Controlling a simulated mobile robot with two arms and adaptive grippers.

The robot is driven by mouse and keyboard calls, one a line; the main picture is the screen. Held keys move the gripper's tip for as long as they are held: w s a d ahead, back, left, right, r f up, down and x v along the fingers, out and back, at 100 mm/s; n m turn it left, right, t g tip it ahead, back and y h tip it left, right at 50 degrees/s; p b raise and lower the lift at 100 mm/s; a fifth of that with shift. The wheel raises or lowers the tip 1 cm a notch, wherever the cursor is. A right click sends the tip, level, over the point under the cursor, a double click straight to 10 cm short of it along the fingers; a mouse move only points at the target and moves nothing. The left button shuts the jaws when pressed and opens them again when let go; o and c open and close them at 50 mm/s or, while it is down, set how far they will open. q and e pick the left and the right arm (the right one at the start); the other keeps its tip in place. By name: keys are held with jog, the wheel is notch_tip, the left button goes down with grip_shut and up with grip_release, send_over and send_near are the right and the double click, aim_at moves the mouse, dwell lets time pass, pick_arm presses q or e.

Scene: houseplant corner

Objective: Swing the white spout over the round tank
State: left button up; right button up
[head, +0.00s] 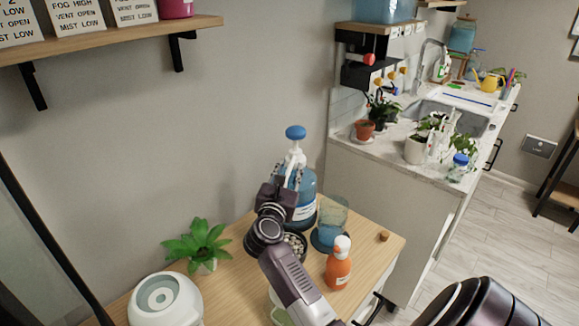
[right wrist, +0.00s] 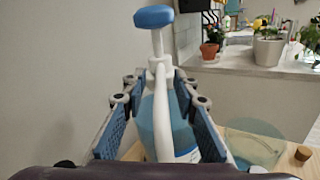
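A blue bottle (head: 305,190) with a white pump, a white spout (right wrist: 162,105) and a blue knob (head: 295,132) stands on the wooden table. My right gripper (head: 287,178) is at the pump, partly hiding the bottle. In the right wrist view its two blue-padded fingers (right wrist: 160,115) are spread, one on each side of the spout, with gaps showing. The spout points towards the wrist camera, away from the tank. A clear bluish round tank (head: 333,216) stands right of the bottle, and it also shows in the right wrist view (right wrist: 250,148). My left gripper is not in view.
An orange bottle (head: 339,265) stands in front of the tank, and a cork (head: 384,235) lies to its right. A potted plant (head: 199,245) and a white round device (head: 165,300) are on the left. A shelf (head: 110,38) hangs above left.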

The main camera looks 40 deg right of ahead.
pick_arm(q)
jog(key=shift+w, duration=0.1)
pick_arm(e)
jog(key=shift+d, duration=0.2)
jog(key=shift+w, duration=0.1)
jog(key=shift+c, duration=0.3)
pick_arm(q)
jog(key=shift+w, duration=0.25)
pick_arm(e)
grip_shut()
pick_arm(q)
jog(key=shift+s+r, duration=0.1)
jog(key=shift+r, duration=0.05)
